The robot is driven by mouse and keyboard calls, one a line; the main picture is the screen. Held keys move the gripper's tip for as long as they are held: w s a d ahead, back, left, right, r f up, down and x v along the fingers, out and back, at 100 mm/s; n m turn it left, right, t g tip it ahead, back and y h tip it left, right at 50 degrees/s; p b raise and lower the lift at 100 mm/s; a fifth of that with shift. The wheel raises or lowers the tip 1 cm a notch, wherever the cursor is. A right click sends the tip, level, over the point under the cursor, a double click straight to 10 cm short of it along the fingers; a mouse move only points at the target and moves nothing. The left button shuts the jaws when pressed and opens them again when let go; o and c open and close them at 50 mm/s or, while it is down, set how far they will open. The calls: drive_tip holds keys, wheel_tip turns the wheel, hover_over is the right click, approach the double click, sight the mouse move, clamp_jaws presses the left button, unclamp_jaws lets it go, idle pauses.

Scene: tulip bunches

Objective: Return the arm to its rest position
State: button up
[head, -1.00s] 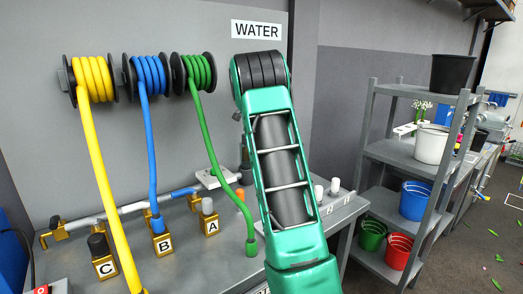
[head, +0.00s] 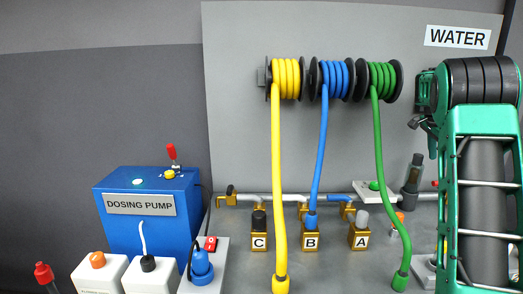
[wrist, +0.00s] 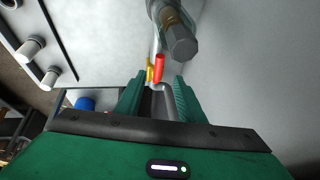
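My green and black arm (head: 482,190) stands upright at the right side of the head view. It hides part of the bench and wall there, and my gripper is not visible in that view. In the wrist view my gripper (wrist: 158,98) has two green fingers with a gap between them. I see nothing held in it. A red lever (wrist: 160,68) and a yellow fitting show beyond the fingertips. A grey pipe end with a hexagonal face (wrist: 180,42) hangs above them in the picture.
Yellow (head: 278,180), blue (head: 321,150) and green (head: 383,170) hoses hang from wall reels to the bench. A blue dosing pump (head: 150,212) and white bottles (head: 152,276) stand at left.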

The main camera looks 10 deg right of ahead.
drive_tip(key=s+a+f+n+y, duration=0.1)
drive_tip(key=s+a+f+n, duration=0.2)
drive_tip(key=s+a, duration=0.9)
drive_tip(key=s+a+f+n+y, duration=0.2)
drive_tip(key=s+a+f+n, duration=0.2)
drive_tip(key=s+a, duration=0.8)
drive_tip(key=s+a+f+n+g+y, duration=0.1)
drive_tip(key=s+a+f+n+y, duration=0.1)
drive_tip(key=s+a+f+n, duration=0.2)
drive_tip(key=s+a+n, duration=0.3)
drive_tip(key=s+a, duration=0.4)
drive_tip(key=s, duration=0.4)
drive_tip(key=shift+s+a, duration=0.15)
drive_tip(key=shift+a, duration=0.25)
drive_tip(key=shift+w+f, duration=0.3)
drive_tip(key=shift+w, duration=0.35)
drive_tip(key=shift+c, duration=0.6)
